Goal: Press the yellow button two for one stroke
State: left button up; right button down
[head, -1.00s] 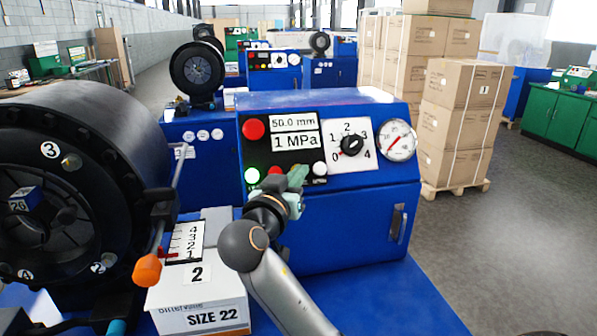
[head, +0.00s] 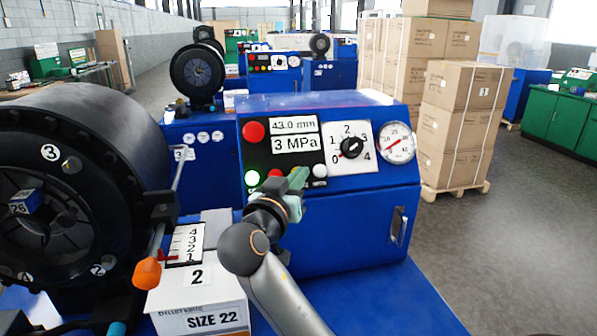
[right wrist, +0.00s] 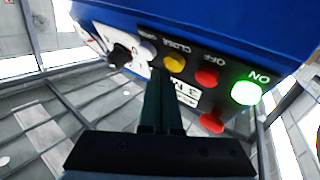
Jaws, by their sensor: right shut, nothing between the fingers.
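The yellow button (right wrist: 174,64), below the word CLOSE, shows on the panel in the right wrist view. In the head view it is hidden behind my right gripper (head: 298,178). My right gripper is shut and empty, and its fingertips (right wrist: 161,75) are at the yellow button; I cannot tell whether they touch it. The panel belongs to the blue crimper (head: 335,240) with the number 2 plate (head: 197,276) in front. Its display (head: 294,134) reads 43.0 mm and 3 MPa. The green ON button (right wrist: 245,93) is lit. My left gripper is out of view.
Beside the yellow button are a white button (right wrist: 147,49) and a red OFF button (right wrist: 206,78). A larger red button (head: 253,131), a dial (head: 351,147) and a gauge (head: 397,142) share the panel. The black crimping head (head: 110,130) stands left. Stacked boxes (head: 460,125) stand right.

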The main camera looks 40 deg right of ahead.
jog(key=shift+s+a+r, duration=0.15)
jog(key=shift+s+r, duration=0.05)
jog(key=shift+s, duration=0.05)
jog(key=s+r, duration=0.1)
jog(key=s+a+p, duration=0.1)
jog(key=s+a+r+p, duration=0.1)
jog(key=shift+s+r, duration=0.35)
dwell(1.5)
